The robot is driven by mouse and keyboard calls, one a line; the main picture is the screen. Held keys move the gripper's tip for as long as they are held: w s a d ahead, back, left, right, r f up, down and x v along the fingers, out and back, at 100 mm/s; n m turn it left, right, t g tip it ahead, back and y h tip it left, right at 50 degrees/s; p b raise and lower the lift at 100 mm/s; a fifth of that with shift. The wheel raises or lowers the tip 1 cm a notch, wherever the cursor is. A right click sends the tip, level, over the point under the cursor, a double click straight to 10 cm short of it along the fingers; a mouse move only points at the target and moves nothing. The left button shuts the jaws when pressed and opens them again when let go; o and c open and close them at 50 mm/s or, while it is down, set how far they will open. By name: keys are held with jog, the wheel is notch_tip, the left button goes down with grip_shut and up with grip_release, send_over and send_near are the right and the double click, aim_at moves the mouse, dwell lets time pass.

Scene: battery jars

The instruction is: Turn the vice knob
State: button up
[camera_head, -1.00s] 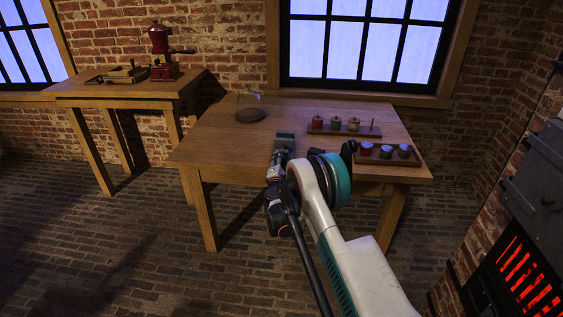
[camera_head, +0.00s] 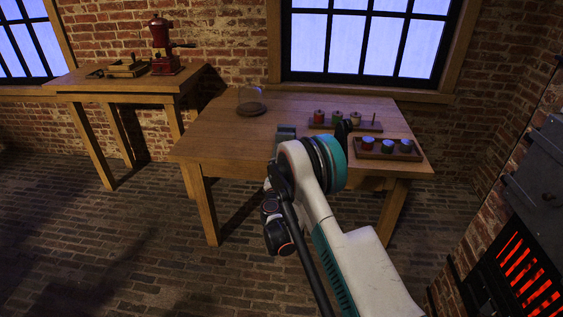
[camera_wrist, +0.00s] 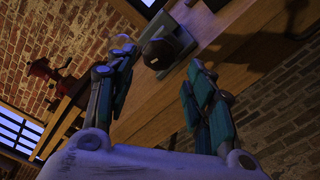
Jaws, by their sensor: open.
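The grey vice (camera_head: 286,131) is at the front edge of the wooden table, partly hidden behind my arm in the head view. In the wrist view the vice (camera_wrist: 179,32) shows with its dark round knob (camera_wrist: 157,53) facing the camera. My gripper (camera_wrist: 158,60) is open, with one finger left of the knob and one right of it. The knob appears beyond or level with the fingertips; I cannot tell the depth or whether they touch it. In the head view my arm hides the gripper and the knob.
The wooden table (camera_head: 215,135) carries a glass dome (camera_head: 251,101) on a dark base, a rack of spools (camera_head: 345,124) and a tray of jars (camera_head: 388,150) at right. A side table with a red grinder (camera_head: 162,45) stands left. A glowing furnace (camera_head: 525,270) is at right.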

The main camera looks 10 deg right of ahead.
jog(key=shift+v, duration=1.4)
